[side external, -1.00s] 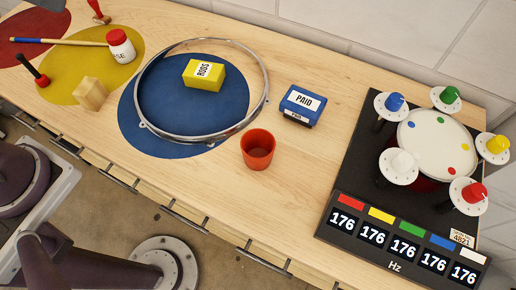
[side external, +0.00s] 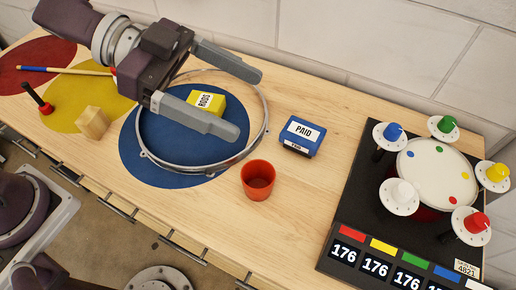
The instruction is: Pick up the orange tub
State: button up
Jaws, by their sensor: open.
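The orange tub (side external: 258,180) is a small open-topped cup in a red-orange colour. It stands upright on the wooden bench, right of the blue disc and in front of the blue PAID box. My gripper (side external: 228,101) is in view above the metal hoop, to the upper left of the tub. Its two grey fingers are spread wide and point right. Nothing is between the fingertips in its grip, and the tub is apart from it.
A metal hoop (side external: 264,124) lies on the blue disc (side external: 160,172), with a yellow RODS box (side external: 207,101) inside. The blue PAID box (side external: 300,136) stands behind the tub. A drum (side external: 437,172) with coloured knobs is at right. A wooden block (side external: 92,122) stands left.

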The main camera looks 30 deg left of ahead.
send_over(258, 176)
jog(key=s+a, duration=0.2)
jog(key=s, duration=0.2)
jog(key=f, duration=1.9)
jog(key=shift+w+a, duration=0.1)
jog(key=shift+w, duration=0.15)
jog(key=x, duration=0.7)
jog(key=shift+w+a+f, duration=0.15)
jog(key=shift+w+f, duration=0.1)
jog(key=c, duration=1.4)
jog(key=shift+r, duration=0.1)
